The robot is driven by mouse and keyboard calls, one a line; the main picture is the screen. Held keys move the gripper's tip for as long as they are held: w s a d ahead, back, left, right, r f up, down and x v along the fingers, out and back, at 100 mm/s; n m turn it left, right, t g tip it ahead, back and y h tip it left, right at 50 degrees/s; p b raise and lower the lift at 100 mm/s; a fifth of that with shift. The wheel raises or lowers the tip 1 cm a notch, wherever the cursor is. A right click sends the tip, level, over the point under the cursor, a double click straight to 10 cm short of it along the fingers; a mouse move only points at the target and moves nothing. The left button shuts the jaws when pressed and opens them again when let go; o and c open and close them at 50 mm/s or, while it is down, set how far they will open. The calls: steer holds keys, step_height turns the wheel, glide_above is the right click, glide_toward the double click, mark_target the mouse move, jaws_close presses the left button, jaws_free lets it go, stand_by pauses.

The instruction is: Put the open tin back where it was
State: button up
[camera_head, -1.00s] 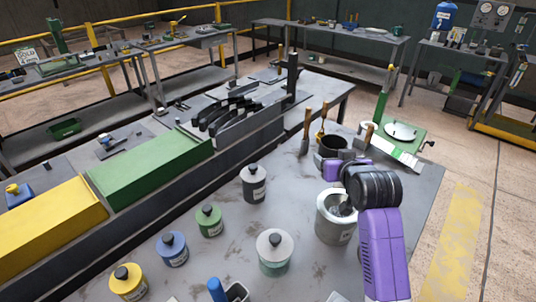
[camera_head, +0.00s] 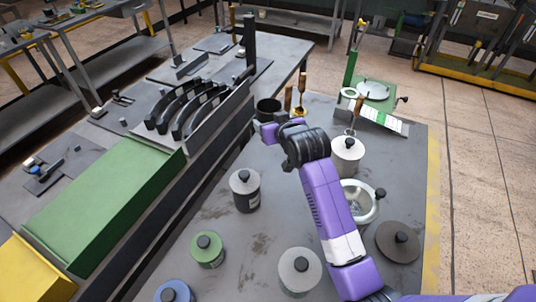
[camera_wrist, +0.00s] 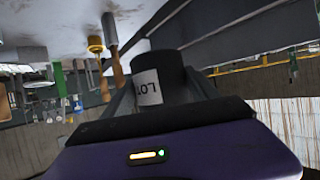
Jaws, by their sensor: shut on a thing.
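A dark open-topped tin (camera_head: 268,106) is in my gripper (camera_head: 270,127), at the far left part of the table, left of the wooden-handled tools. In the wrist view the tin (camera_wrist: 172,72) sits between the fingers of my gripper (camera_wrist: 165,90), with a white "LOT" label facing the camera. Its inside is hidden there. Whether its base touches the table is not clear.
A dark round lid (camera_head: 397,241) lies at the right. A white-lidded tin (camera_head: 347,152), a black tin (camera_head: 245,192), a green tin (camera_head: 208,250) and a grey-lidded tin (camera_head: 300,270) stand around my arm. Wooden-handled tools (camera_head: 301,100) are close right of the held tin.

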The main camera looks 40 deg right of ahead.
step_height(320, 180, down, 15)
steer(key=shift+p, duration=0.55)
steer(key=o, duration=1.7)
steer(key=shift+f, duration=0.1)
steer(key=shift+r, duration=0.2)
steer(key=shift+s+a, duration=0.1)
steer(key=shift+s, duration=0.25)
steer(key=b+v, duration=0.1)
steer(key=v, duration=1)
steer(key=shift+s+a+r, duration=0.1)
steer(key=shift+r, duration=0.05)
